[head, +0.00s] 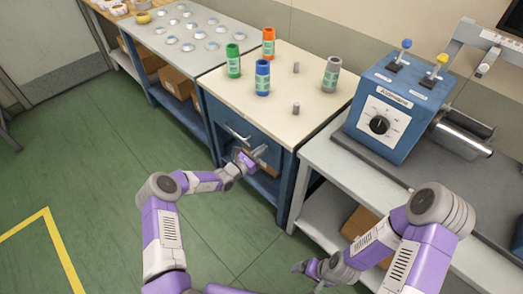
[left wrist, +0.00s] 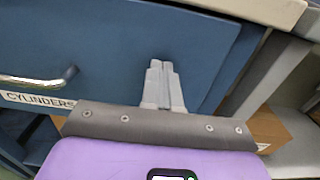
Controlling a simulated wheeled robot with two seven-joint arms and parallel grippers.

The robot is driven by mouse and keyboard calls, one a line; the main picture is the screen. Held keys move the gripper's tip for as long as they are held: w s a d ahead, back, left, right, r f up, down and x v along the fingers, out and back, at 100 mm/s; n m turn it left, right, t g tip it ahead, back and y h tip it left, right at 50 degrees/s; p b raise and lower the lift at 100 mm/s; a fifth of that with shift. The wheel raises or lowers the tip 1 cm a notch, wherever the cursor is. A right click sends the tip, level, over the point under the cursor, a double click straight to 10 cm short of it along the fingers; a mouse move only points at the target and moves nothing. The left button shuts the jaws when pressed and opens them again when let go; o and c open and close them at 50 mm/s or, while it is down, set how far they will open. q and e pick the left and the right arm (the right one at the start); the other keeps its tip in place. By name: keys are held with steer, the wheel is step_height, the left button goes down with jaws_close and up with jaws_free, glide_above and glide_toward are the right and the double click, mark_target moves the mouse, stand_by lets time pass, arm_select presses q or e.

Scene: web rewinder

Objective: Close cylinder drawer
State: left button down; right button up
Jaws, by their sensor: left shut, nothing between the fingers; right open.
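The cylinder drawer has a blue front (left wrist: 110,45), with a silver bar handle (left wrist: 40,80) and a label reading "CYLINDERS" in the left wrist view. In the head view its handle (head: 236,134) shows under the cream tabletop. My left gripper (left wrist: 160,65) is shut and empty, its fingertips in front of the drawer front, right of the handle. In the head view this gripper (head: 256,157) is close to the drawer; I cannot tell whether it touches. How far the drawer stands out is unclear. My right gripper (head: 308,268) is open and empty, low at the bottom.
Green (head: 233,61), blue (head: 262,78), orange (head: 268,43) and grey (head: 332,75) cylinders stand on the cream table (head: 300,110). A blue machine (head: 392,105) stands on the grey bench at the right. Cardboard boxes sit on lower shelves. The green floor (head: 95,160) at left is clear.

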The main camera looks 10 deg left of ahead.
arm_select(q)
steer(key=p+v, duration=0.4)
steer(key=v, duration=0.9)
steer(key=s+d+f+m+g+h, duration=0.1)
steer(key=s+d+f+m+g, duration=0.2)
steer(key=s+d+m+g, duration=0.5)
steer(key=s+d+f+m+g+h, duration=0.1)
steer(key=s+d+f+m+g, duration=0.3)
steer(key=s+d, duration=0.45)
steer(key=s+a+m+g+y, duration=0.1)
steer(key=s+a+m+y, duration=0.1)
steer(key=s+m, duration=0.5)
steer(key=s+a+m+g+y, duration=0.1)
steer(key=s+a+m+y, duration=0.1)
steer(key=s+m+y, duration=0.3)
steer(key=s+m, duration=0.2)
steer(key=shift+s+a+r+y, duration=0.3)
steer(key=shift+s+a, duration=0.05)
